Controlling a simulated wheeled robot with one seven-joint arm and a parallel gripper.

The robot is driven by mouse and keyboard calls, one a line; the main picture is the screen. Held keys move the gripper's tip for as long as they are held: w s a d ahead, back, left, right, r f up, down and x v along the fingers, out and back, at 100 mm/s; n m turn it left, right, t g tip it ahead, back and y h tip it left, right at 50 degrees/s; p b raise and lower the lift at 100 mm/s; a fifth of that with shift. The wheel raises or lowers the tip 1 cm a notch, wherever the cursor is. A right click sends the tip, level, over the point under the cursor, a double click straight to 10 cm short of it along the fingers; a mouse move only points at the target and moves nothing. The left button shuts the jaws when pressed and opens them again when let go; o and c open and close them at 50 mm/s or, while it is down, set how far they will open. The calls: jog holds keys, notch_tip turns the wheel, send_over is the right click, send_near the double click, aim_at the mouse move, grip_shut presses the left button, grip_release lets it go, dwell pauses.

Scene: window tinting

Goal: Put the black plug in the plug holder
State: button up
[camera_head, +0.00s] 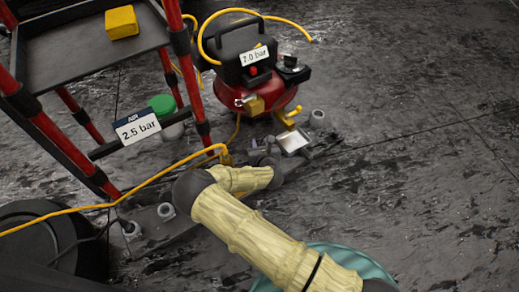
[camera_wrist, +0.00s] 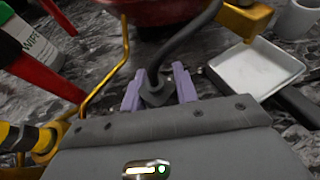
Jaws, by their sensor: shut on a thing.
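My gripper (camera_wrist: 158,90), with two pale purple fingers, is shut on a dark plug (camera_wrist: 154,94). A dark, cable-like strip curves up and right from the plug toward the red tank. In the head view my gripper (camera_head: 258,147) is small, low over the floor in front of the red compressor, and the plug cannot be made out there. I cannot tell which thing is the plug holder. A pale square tray (camera_wrist: 256,68) lies to the right of my gripper, and a grey cup-like piece (camera_wrist: 297,18) stands beyond it.
The red compressor (camera_head: 252,94) with a "7.0 bar" label stands just beyond my gripper. A red-framed cart (camera_head: 88,62) with a yellow block is at left. A yellow hose (camera_head: 130,190) crosses the floor. Open wet-looking floor lies at right.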

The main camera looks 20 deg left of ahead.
jog(key=shift+f+b, duration=1)
jog(key=shift+f, duration=0.75)
jog(key=shift+f, duration=0.15)
jog(key=o, duration=1)
